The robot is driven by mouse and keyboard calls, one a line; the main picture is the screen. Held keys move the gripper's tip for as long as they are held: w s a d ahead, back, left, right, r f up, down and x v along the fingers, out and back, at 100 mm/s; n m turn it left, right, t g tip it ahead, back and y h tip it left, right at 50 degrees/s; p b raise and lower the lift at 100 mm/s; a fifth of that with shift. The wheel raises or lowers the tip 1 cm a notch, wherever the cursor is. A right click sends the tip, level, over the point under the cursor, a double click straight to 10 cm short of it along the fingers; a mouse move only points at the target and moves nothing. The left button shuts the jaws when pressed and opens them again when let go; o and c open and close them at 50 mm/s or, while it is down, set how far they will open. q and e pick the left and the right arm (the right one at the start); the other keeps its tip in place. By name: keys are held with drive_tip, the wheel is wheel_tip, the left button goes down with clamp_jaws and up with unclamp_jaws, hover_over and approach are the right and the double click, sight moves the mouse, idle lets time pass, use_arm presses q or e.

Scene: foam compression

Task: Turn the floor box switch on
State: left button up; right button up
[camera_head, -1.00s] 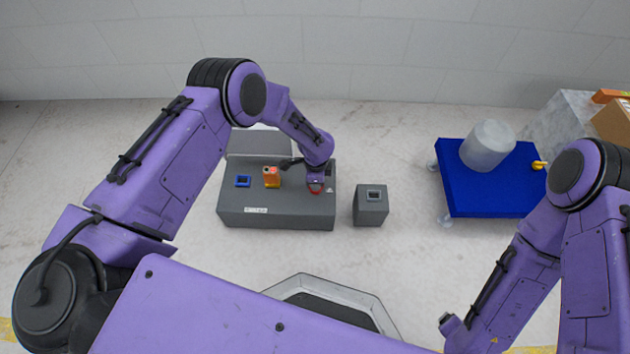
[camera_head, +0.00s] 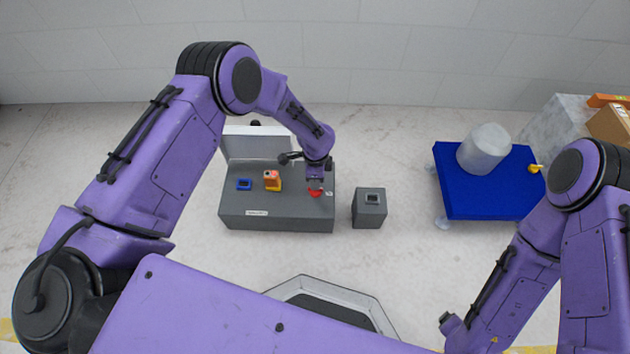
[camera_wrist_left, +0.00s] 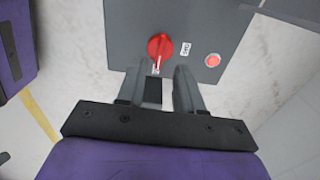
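The floor box (camera_head: 275,216) is a grey box on the floor with a raised light lid at its back. Its red rotary switch (camera_head: 316,193) is on the right part of its top. The switch lies just beyond the fingertips. My right gripper is outside the view.
A round red button (camera_wrist_left: 212,60) is beside the switch. A blue socket (camera_head: 244,184) and an orange-yellow block (camera_head: 272,181) are on the box. A small grey box (camera_head: 369,209) stands right of it. A blue cart (camera_head: 493,202) carries a grey cylinder (camera_head: 484,148).

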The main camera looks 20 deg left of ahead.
use_arm(q)
wheel_tip(320, 180, up, 6)
drive_tip(key=shift+f+p, duration=0.25)
drive_tip(key=shift+p, duration=0.45)
